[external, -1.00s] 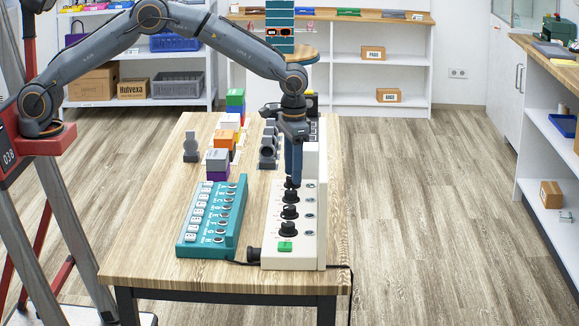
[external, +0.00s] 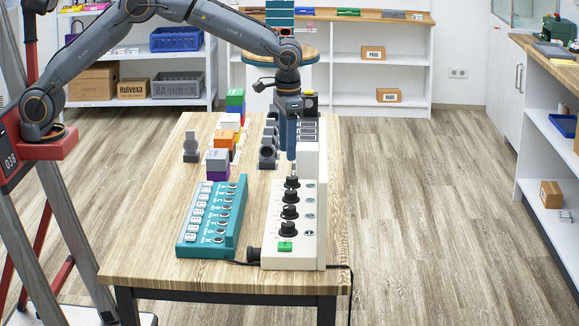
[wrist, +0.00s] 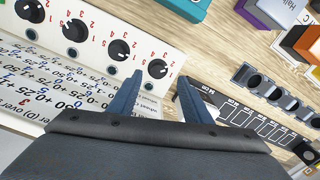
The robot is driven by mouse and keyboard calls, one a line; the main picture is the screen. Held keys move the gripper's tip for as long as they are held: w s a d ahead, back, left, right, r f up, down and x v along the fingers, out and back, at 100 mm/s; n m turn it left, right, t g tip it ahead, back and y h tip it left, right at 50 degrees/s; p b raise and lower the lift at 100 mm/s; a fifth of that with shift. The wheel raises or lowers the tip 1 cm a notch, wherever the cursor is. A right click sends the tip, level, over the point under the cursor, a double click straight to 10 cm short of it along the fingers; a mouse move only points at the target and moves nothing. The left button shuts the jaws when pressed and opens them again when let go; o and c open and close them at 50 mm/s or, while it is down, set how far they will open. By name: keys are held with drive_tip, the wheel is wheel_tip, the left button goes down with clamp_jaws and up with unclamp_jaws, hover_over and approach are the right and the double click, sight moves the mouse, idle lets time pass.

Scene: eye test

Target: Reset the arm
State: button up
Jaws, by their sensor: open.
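My gripper (external: 291,170) points down over the far end of the white panel (external: 279,255) on the table. Its two blue fingers are apart with nothing held; they also show in the wrist view (wrist: 160,80). The panel carries a row of black knobs, with red numbers around them in the wrist view. The farthest knob (external: 292,182) is just below my fingertips; in the wrist view this knob (wrist: 157,69) appears between and beyond the tips, apart from them. A green button (external: 285,246) is at the panel's near end.
A teal block with labelled slots (external: 186,245) lies left of the panel. Stacked coloured blocks (external: 217,163) and grey stands (external: 191,147) stand farther back on the wooden table (external: 150,260). The floor right of the table is clear.

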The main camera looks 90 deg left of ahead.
drive_tip(key=s+d+f+m, duration=0.1)
drive_tip(key=s, duration=1.9)
drive_tip(key=s+d+f+m, duration=0.1)
drive_tip(key=s+f+m, duration=0.1)
drive_tip(key=s, duration=1.8)
drive_tip(key=shift+d+m, duration=0.3)
drive_tip(key=shift+d, duration=0.1)
drive_tip(key=shift+w, duration=0.1)
